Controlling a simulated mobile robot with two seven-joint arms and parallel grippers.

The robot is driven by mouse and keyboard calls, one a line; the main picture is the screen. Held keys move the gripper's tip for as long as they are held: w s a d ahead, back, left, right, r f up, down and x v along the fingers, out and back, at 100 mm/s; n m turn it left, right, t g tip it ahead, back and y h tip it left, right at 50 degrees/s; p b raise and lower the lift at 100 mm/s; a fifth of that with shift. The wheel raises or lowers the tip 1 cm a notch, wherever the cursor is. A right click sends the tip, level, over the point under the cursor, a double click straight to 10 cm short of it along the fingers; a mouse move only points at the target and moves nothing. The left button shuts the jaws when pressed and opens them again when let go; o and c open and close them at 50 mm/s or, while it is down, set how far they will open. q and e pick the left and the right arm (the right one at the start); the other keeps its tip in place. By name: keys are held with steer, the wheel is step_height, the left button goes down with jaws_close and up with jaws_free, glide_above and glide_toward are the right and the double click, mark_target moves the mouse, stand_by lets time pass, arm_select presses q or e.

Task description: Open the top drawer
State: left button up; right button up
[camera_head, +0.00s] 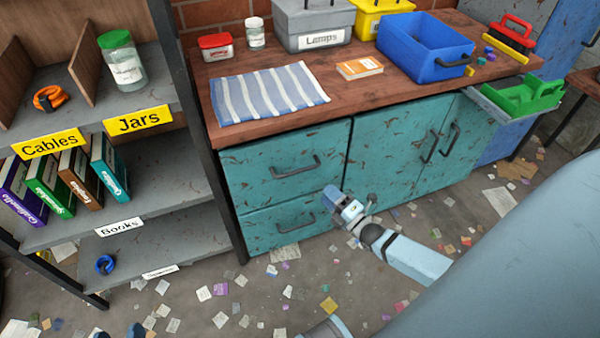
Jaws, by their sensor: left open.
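The top drawer (260,163) is the upper left teal front of the worn cabinet, under the wooden top. It is flush and closed, with a dark bar handle (297,167) across its middle. My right gripper (350,203) is in front of the cabinet, to the right of and lower than that handle, apart from it in the picture. Its jaw gap is not clear. My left gripper (119,332) shows only as two blue-grey tips at the bottom left edge, spread apart and far from the drawer. The rest of it is cut off.
A lower drawer (265,228) and handled doors (400,155) adjoin the top drawer. A shelf rack (190,190) stands close on the left. The counter (220,138) holds a striped cloth, boxes and a blue bin. Paper scraps litter the floor.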

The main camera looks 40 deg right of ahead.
mark_target(301, 170)
steer(key=b+x, duration=0.2)
steer(key=x, duration=0.9)
steer(key=shift+w+a, duration=0.15)
steer(key=shift+w, duration=0.15)
arm_select(q)
steer(key=r, duration=0.1)
steer(key=d+r+t+h, duration=0.1)
steer(key=r, duration=0.1)
steer(key=d+r+t+h, duration=0.1)
steer(key=shift+w+r, duration=0.3)
steer(key=shift+w, duration=0.05)
arm_select(e)
steer(key=shift+c, duration=0.2)
arm_select(q)
steer(key=shift+a, duration=0.1)
arm_select(e)
jaws_close()
